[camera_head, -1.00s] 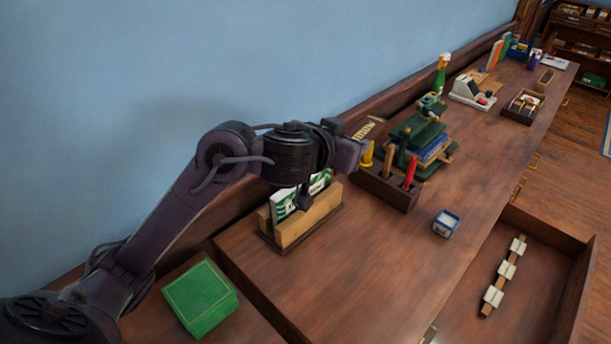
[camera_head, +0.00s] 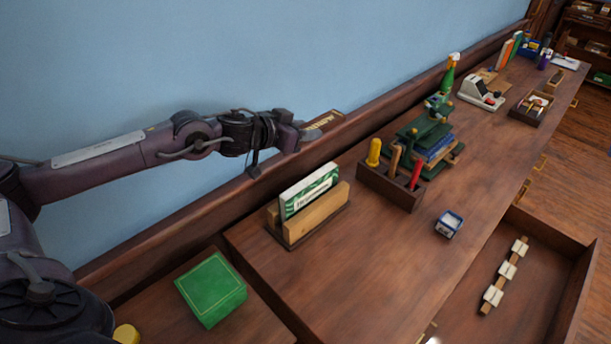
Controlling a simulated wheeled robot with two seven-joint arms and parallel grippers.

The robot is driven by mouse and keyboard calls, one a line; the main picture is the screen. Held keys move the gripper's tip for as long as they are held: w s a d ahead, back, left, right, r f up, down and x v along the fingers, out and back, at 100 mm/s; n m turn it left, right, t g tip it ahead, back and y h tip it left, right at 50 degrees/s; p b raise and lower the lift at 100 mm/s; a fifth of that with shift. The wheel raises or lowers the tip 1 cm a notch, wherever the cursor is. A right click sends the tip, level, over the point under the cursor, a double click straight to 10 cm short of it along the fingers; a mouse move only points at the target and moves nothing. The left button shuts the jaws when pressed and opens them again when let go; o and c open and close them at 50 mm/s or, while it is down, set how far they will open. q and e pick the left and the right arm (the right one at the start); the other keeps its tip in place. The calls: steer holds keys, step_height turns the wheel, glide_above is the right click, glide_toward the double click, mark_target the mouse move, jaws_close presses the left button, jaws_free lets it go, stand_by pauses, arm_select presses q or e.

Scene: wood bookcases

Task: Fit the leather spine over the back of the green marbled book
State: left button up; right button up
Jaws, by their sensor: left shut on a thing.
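The green marbled book (camera_head: 310,190) stands upright in a wooden holding press (camera_head: 317,217) on the bench, its white edge with dark lettering facing up and forward. My left gripper (camera_head: 304,133) is shut on the leather spine (camera_head: 325,121), a narrow brown strip with gold lettering. The gripper holds it up behind and above the book, close to the wall ledge in the picture, and apart from the book. The fingertips are small and partly hidden by the wrist. My right gripper is out of view.
A tool block (camera_head: 391,186) with upright handles stands right of the press, before a green book press (camera_head: 424,142). A small blue-white box (camera_head: 448,224) sits near the front. A green box (camera_head: 211,288) lies lower left. An open drawer (camera_head: 545,262) juts out at right. The bench middle is clear.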

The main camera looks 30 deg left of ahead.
mark_target(304, 184)
arm_select(q)
step_height(304, 184, down, 14)
steer(key=shift+f+p, duration=0.25)
steer(key=shift+p, duration=0.65)
steer(key=shift+f, duration=0.15)
steer(key=shift+f+b, duration=0.4)
steer(key=shift+f, duration=0.25)
steer(key=o, duration=0.9)
steer(key=shift+o, duration=0.2)
steer(key=shift+r, duration=0.1)
